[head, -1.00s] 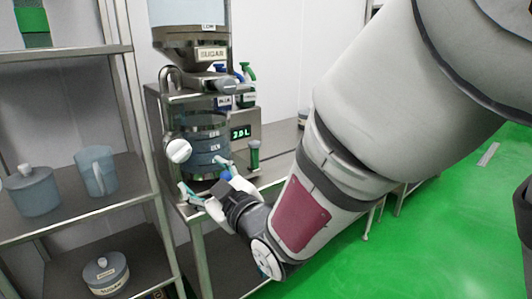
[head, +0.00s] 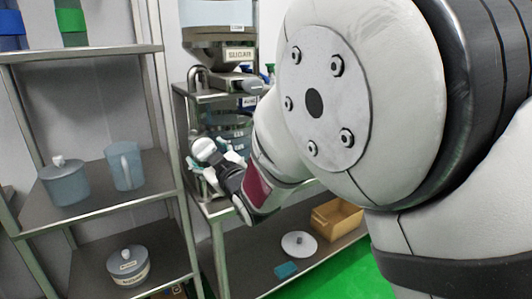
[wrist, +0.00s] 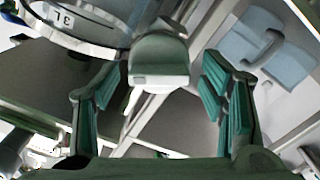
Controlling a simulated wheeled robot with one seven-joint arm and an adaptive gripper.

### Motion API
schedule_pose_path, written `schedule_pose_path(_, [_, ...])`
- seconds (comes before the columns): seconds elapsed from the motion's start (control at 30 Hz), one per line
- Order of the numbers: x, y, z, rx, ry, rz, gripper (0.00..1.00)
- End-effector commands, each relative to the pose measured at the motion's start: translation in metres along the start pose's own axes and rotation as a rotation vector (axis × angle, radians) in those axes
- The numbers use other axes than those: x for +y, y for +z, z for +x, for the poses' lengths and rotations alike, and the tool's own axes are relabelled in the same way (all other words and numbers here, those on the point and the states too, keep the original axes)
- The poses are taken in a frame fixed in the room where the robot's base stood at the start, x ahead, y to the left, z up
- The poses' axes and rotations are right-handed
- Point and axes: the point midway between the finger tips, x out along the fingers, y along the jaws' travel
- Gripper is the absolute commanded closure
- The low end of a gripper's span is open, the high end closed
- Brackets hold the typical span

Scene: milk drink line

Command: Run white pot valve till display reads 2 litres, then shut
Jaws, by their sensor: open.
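A white rounded knob (head: 204,149) stands out at the front left of the clear graduated vessel (head: 228,122) under the sugar hopper. In the wrist view a pale knob-like part (wrist: 160,60) lies between the spread teal fingers, with gaps on both sides. My gripper (head: 217,157) is open, close below and beside the white knob; I cannot tell if it touches. The vessel's edge with a 3L mark (wrist: 85,22) shows at the upper left of the wrist view. The display is hidden behind my arm.
A metal rack at left holds a lidded pot (head: 65,184), a jug (head: 125,166) and a lower lidded pot (head: 128,265). The sugar hopper (head: 220,45) is above the vessel. A cardboard box (head: 336,217) and white lid (head: 299,244) lie on the lower shelf.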

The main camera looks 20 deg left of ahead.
Motion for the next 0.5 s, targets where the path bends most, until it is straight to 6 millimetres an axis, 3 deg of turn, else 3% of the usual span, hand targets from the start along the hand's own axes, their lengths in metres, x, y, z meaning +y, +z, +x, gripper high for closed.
schedule_pose_path(0.23, [0.0003, -0.0002, 0.0005, 0.000, 0.001, 0.000, 0.35])
schedule_pose_path(0.43, [0.0004, -0.0003, 0.0004, 0.001, 0.001, 0.000, 0.80])
schedule_pose_path(0.5, [0.0003, -0.0003, 0.0004, 0.001, 0.000, 0.000, 0.83])
